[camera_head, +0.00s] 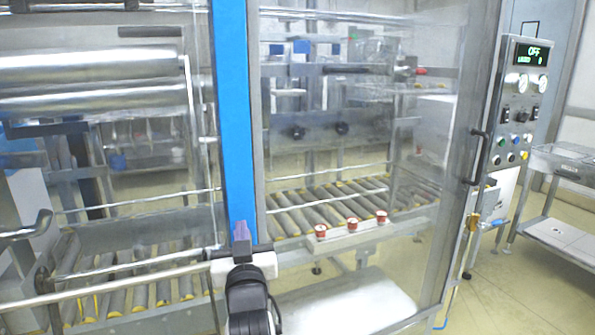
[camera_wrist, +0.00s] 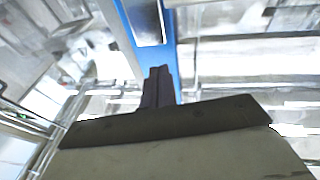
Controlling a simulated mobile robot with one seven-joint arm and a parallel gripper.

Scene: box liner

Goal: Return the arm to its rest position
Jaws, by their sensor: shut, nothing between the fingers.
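My gripper (camera_head: 241,232) is at the bottom centre of the head view, in front of the lower end of the blue post (camera_head: 233,120). Its fingers are together with nothing between them. In the wrist view my gripper (camera_wrist: 159,73) points toward the same blue post (camera_wrist: 150,25), its fingers pressed side by side. I cannot tell how far the fingers are from the post. My dark arm comes up from the bottom edge of the head view.
The machine has clear panels, metal rollers (camera_head: 330,205) and red buttons (camera_head: 352,223) on a rail. A control panel (camera_head: 520,100) with a display reading OFF stands at the right. A metal table (camera_head: 565,165) is at the far right. Bare floor (camera_head: 500,290) shows at the lower right.

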